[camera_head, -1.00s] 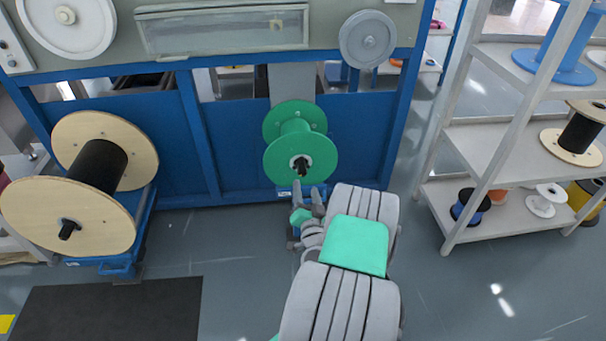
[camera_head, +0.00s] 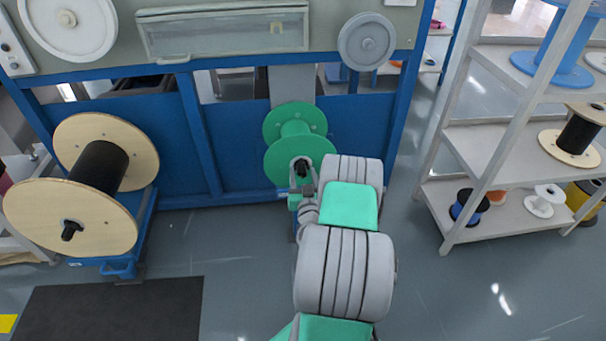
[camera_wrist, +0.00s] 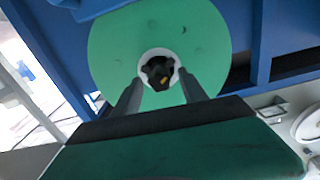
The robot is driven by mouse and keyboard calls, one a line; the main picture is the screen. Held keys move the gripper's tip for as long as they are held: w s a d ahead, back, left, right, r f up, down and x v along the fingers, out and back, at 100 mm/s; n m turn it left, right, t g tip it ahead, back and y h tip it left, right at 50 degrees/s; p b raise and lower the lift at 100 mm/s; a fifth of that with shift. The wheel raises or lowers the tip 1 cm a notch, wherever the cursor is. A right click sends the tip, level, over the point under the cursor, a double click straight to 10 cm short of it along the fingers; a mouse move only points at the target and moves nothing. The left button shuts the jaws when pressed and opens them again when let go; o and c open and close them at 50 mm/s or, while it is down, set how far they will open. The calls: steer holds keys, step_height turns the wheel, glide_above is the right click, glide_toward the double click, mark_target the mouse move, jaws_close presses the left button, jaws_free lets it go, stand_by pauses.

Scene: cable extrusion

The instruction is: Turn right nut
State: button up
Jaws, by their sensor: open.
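The right nut (camera_wrist: 159,73) is a dark, lobed knob at the centre of the green spool (camera_wrist: 112,47), inside a pale ring. In the wrist view my gripper (camera_wrist: 156,84) is open, with one finger on each side of the nut. The fingertips reach the pale ring; I cannot tell whether they touch the nut. In the head view my gripper (camera_head: 302,188) is at the front of the green spool (camera_head: 285,153), just below its hub, and partly hides the nut (camera_head: 301,168).
A wooden spool (camera_head: 62,218) with a black core stands on a blue stand at the left. Blue machine frame posts (camera_head: 200,140) flank the green spool. A white shelf rack (camera_head: 490,150) with several spools stands at the right.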

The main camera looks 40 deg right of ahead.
steer(key=shift+c, duration=0.2)
jaws_close()
stand_by(0.4)
